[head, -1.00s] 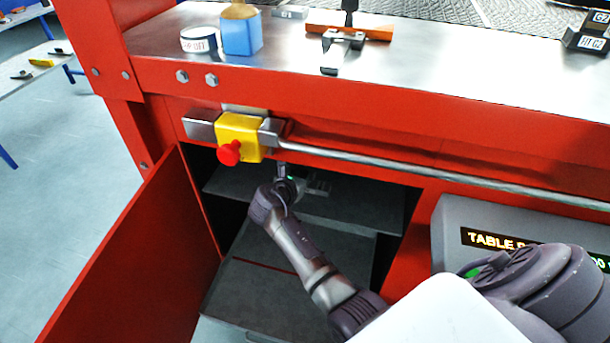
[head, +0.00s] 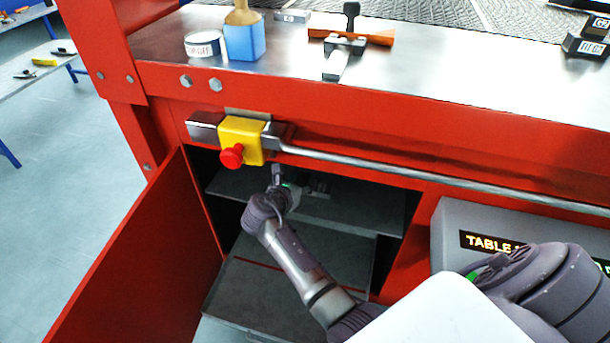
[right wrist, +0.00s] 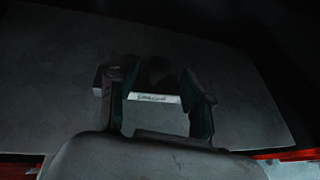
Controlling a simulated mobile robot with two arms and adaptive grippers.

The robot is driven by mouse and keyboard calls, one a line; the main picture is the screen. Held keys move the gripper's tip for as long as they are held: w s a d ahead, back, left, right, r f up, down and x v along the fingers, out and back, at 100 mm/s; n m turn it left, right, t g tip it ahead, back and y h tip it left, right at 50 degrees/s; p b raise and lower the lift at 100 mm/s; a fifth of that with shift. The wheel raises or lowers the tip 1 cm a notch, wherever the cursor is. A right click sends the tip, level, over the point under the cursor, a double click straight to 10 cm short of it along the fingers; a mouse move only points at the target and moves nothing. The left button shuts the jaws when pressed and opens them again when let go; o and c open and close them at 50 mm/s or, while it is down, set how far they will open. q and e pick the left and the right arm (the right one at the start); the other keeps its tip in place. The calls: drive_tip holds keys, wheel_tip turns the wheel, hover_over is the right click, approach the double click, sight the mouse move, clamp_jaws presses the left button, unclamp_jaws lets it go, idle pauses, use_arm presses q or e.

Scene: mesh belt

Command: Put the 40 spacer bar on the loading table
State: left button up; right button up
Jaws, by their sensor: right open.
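The steel-topped loading table (head: 440,75) with its red frame spans the head view. Under it, an open cabinet holds an upper grey shelf (head: 350,215). My right gripper (head: 290,187) is inside the cabinet at that shelf, largely hidden by its own wrist. In the right wrist view it is open (right wrist: 157,92), with a finger on each side of a small bar with a pale label (right wrist: 153,98). The label is too blurred to read, so I cannot tell whether it is the 40 spacer bar. Contact with the fingers is not visible. My left gripper is not in view.
The cabinet door (head: 135,265) stands open at left. A steel rail (head: 420,172) and a yellow box with a red button (head: 240,142) stick out above the opening.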

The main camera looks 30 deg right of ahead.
drive_tip(key=v, duration=0.3)
drive_tip(key=shift+d+r+p, duration=0.1)
drive_tip(key=shift+p, duration=0.2)
drive_tip(key=s+a+f+m+g+y+p, duration=0.1)
drive_tip(key=s+a+f+m+y, duration=0.15)
drive_tip(key=s+m, duration=0.45)
drive_tip(key=s+a+f+m+g+y, duration=0.1)
drive_tip(key=s+f+m+y, duration=0.2)
drive_tip(key=s, duration=0.6)
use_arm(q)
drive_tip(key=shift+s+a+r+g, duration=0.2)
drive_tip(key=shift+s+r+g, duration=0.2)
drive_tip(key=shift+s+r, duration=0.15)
use_arm(e)
drive_tip(key=s+a+r+m+y, duration=0.1)
drive_tip(key=s+a+m+y, duration=0.2)
drive_tip(key=s+m, duration=0.3)
drive_tip(key=s+a+r+m+g+y, duration=0.1)
drive_tip(key=s+a+m+y, duration=0.2)
drive_tip(key=s, duration=0.6)
drive_tip(key=a+m, duration=0.2)
drive_tip(key=m, duration=0.1)
drive_tip(key=shift+r, duration=0.25)
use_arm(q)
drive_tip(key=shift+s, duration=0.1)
